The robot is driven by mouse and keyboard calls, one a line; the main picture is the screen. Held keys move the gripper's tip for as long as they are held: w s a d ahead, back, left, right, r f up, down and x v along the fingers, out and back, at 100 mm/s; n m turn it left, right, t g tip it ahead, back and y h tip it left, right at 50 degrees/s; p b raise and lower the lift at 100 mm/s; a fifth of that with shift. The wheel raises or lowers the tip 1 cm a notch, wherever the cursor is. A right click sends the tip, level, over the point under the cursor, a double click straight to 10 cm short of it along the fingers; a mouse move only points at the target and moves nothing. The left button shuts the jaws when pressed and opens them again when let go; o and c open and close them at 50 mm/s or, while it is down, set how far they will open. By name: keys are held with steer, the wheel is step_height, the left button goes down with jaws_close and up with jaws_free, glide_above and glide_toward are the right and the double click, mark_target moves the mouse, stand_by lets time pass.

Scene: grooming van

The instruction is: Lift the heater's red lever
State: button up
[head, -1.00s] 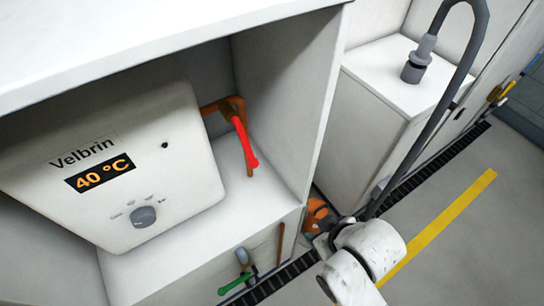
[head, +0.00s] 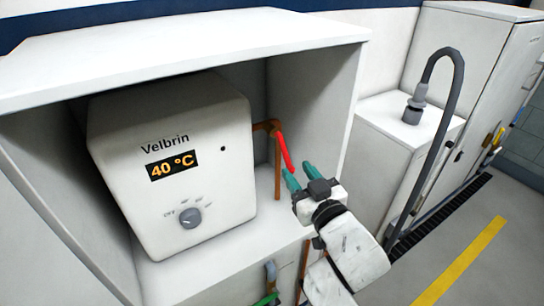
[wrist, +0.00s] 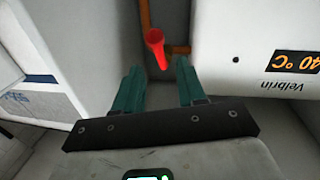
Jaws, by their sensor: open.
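The heater (head: 172,165) is a white box marked Velbrin, with a 40 °C display and a grey knob, inside a white cabinet. Its red lever (head: 286,152) sits on a copper pipe (head: 277,180) to the heater's right and slopes down to the right. My gripper (head: 301,174) is near the lever's lower end, with teal fingers. In the wrist view the gripper (wrist: 158,88) is open and empty. There the lever (wrist: 155,47) shows just beyond the fingertips, roughly between them. I cannot tell whether a finger touches it.
The cabinet's right wall (head: 318,100) stands close beside the lever and gripper. A green-handled valve (head: 268,299) is below the cabinet shelf. A grey hose (head: 440,130) arches over a white box (head: 385,108) on the right.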

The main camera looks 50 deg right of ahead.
mark_target(288, 158)
steer(key=p+x, duration=0.1)
steer(key=x, duration=0.8)
steer(key=shift+d+f, duration=0.1)
jaws_close()
stand_by(0.4)
